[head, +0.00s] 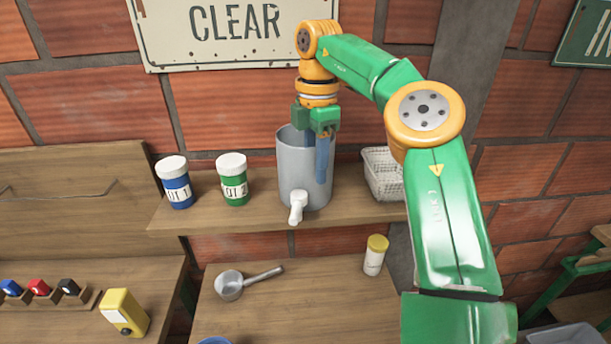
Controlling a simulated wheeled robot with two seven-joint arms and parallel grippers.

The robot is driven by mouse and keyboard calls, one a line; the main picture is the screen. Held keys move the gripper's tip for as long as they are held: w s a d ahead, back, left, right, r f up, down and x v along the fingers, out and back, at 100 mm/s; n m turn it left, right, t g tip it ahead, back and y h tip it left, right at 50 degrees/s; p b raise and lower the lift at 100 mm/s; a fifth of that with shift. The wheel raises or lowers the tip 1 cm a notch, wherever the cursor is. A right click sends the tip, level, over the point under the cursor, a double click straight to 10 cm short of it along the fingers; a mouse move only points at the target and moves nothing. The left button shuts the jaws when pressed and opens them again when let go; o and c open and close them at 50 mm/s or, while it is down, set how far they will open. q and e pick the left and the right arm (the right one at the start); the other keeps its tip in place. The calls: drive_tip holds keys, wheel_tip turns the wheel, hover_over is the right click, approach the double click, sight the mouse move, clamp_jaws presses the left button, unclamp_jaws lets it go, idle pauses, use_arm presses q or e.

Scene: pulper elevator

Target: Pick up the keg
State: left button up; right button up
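The keg (297,178) is a grey open-topped cylinder with a white tap (298,205) low on its front. It stands upright on the wooden shelf (250,222). My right gripper (318,155) points down at the right part of the keg's rim. One blue finger hangs down over the keg's near outer side. The other finger is mostly hidden by the keg's wall and the gripper. I cannot tell whether the fingers press on the wall. My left gripper is not in view.
A blue jar (175,184) and a green jar (232,180) stand left of the keg, and a white basket (382,172) is close on its right. A brick wall is behind. Below are a saucepan (230,286) and a yellow-capped shaker (375,257).

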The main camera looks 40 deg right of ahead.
hover_over(316, 208)
drive_tip(key=f, duration=0.4)
drive_tip(key=shift+d+f, duration=0.15)
drive_tip(key=shift+d, duration=0.05)
drive_tip(key=shift+a, duration=0.1)
clamp_jaws()
idle(1.0)
